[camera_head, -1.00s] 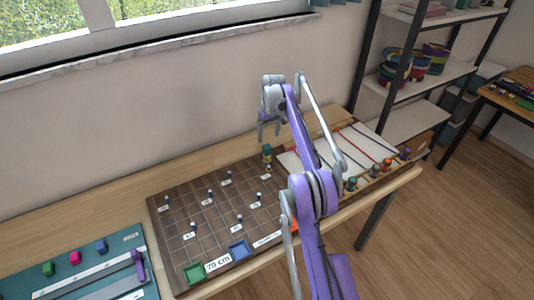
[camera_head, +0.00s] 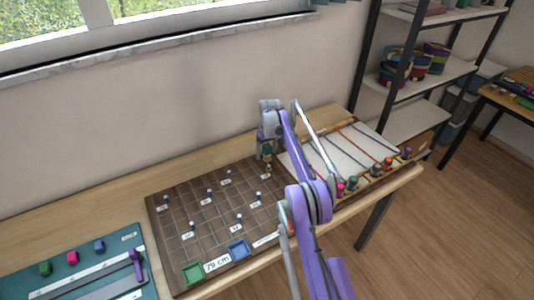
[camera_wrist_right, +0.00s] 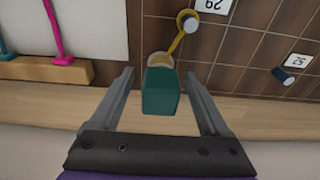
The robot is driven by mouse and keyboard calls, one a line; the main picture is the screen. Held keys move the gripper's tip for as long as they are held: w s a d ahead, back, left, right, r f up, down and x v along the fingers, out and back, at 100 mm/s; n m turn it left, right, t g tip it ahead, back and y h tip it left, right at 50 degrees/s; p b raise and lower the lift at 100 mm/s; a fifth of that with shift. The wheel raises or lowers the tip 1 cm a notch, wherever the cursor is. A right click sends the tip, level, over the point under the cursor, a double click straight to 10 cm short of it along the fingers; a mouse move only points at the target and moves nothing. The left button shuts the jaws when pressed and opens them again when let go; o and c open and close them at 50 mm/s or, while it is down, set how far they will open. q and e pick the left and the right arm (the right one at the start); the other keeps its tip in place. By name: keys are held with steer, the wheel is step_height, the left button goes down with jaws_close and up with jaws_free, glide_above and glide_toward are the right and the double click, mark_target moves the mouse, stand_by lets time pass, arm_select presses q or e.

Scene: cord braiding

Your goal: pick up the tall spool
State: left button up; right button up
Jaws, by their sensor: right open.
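The tall spool (camera_head: 267,154) stands at the back right corner of the brown grid board (camera_head: 180,241). It has a dark green body with a yellowish part. In the right wrist view the spool (camera_wrist_right: 160,90) shows as a green block between the fingers, with a yellow cord running to a pale peg (camera_wrist_right: 187,21). My right gripper (camera_head: 266,157) is around the spool from above. In the right wrist view it (camera_wrist_right: 162,100) is open, with a gap on both sides of the spool. My left gripper is out of view.
A white panel (camera_head: 330,158) with coloured cords and several small spools along its front lies right of the board. A teal mat (camera_head: 120,240) with coloured blocks lies at the left. The wall is close behind the table.

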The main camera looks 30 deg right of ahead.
jaws_close()
stand_by(0.3)
step_height(320, 180, up, 10)
steer(key=shift+f+p, duration=0.1)
steer(key=shift+p, duration=0.8)
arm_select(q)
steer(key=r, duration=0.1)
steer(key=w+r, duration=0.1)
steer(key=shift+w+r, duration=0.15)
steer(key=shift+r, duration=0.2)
